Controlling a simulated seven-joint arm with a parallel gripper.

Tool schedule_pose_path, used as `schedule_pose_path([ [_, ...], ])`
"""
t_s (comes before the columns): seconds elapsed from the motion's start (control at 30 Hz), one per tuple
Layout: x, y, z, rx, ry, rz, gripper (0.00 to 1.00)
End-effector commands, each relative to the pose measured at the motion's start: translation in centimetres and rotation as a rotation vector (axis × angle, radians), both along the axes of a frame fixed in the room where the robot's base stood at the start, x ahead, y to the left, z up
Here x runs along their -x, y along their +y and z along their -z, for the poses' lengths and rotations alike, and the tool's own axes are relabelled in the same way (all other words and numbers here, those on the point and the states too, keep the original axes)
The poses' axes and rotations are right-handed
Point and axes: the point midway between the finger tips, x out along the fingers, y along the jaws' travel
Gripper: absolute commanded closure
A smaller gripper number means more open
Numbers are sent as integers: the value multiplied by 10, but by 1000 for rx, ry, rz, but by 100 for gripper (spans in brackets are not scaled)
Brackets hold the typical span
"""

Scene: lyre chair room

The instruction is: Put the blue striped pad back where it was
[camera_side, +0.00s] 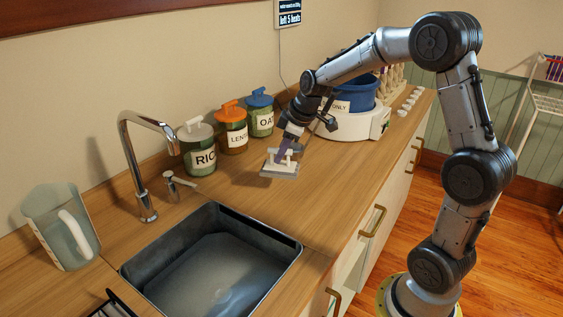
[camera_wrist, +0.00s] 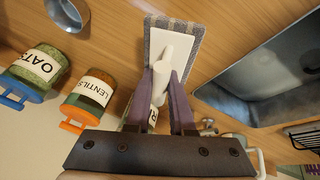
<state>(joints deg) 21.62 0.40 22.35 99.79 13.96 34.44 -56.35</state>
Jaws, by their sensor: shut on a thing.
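The striped pad (camera_side: 279,170) has a white plate and handle on top. In the wrist view its blue-grey striped border (camera_wrist: 194,35) shows around the white plate (camera_wrist: 176,68). My gripper (camera_side: 287,153) is shut on the pad's white handle, and the purple fingers (camera_wrist: 162,80) close on it from both sides. The pad is at the counter, between the sink and the white-based unit with the blue pot. I cannot tell whether its underside touches the wood.
Rice (camera_side: 198,148), lentils (camera_side: 232,128) and oats (camera_side: 260,113) jars stand along the wall. The blue pot (camera_side: 358,90) sits in a white base (camera_side: 352,127) behind. The sink (camera_side: 215,262), tap (camera_side: 146,165) and clear jug (camera_side: 62,228) are left. Counter right of the pad is clear.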

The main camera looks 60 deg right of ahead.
Motion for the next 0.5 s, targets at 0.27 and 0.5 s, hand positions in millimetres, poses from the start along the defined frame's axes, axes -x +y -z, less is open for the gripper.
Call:
schedule_pose_path([
  [0.27,0,0,-13,0,0,1,100],
  [0.5,0,0,-13,0,0,1,100],
])
